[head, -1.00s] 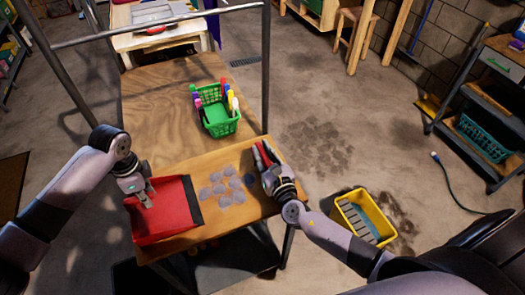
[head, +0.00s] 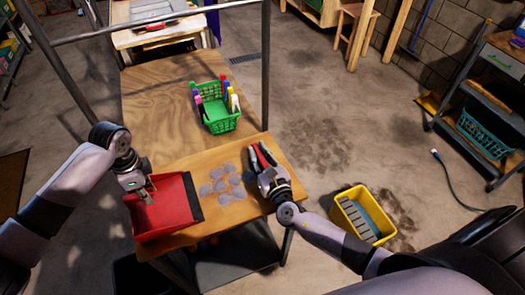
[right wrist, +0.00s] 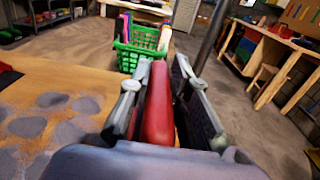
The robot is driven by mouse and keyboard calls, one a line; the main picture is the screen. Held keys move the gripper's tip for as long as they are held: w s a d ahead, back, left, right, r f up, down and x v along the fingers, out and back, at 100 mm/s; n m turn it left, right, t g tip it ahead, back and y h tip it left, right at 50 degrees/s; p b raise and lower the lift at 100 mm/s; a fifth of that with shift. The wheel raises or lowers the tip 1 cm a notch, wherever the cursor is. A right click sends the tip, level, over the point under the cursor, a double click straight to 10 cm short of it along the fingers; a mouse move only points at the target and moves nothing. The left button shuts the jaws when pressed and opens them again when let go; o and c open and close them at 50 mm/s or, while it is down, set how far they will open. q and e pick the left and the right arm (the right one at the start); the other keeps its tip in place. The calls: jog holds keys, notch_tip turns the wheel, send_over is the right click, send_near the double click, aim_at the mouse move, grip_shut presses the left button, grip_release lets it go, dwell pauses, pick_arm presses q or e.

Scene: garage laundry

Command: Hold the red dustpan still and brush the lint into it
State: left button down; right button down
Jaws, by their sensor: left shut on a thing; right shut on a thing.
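The red dustpan (head: 165,208) lies at the near left of the wooden table, its dark lip facing right. My left gripper (head: 148,194) is shut on the dustpan, at its far side in the head view. Several grey lint patches (head: 222,186) lie on the table just right of the lip, and they also show in the right wrist view (right wrist: 47,125). My right gripper (head: 262,172) is at the table's right edge, right of the lint. It is shut on the red handle of the brush (right wrist: 158,108); its bristles are mostly hidden.
A yellow bucket (head: 362,215) stands on the floor at right. A metal rail (head: 160,22) crosses the far end.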

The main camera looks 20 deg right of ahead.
jog(key=shift+s+a+f, duration=0.1)
jog(key=shift+a, duration=6.25)
jog(key=a, duration=0.3)
jog(key=shift+a, duration=0.8)
jog(key=a, duration=0.3)
jog(key=shift+a, duration=0.35)
pick_arm(q)
jog(key=shift+s+d, duration=0.1)
jog(key=shift+d, duration=0.2)
pick_arm(e)
jog(key=shift+s+a, duration=0.15)
jog(key=shift+a, duration=0.9)
jog(key=shift+d+r, duration=0.2)
jog(key=shift+r, duration=0.4)
pick_arm(q)
jog(key=shift+a, duration=0.35)
pick_arm(e)
jog(key=shift+d+r, duration=0.35)
jog(key=shift+r, duration=0.35)
jog(key=shift+d+r, duration=0.4)
jog(key=shift+r, duration=0.25)
jog(key=shift+d+r, duration=0.35)
jog(key=shift+r, duration=0.35)
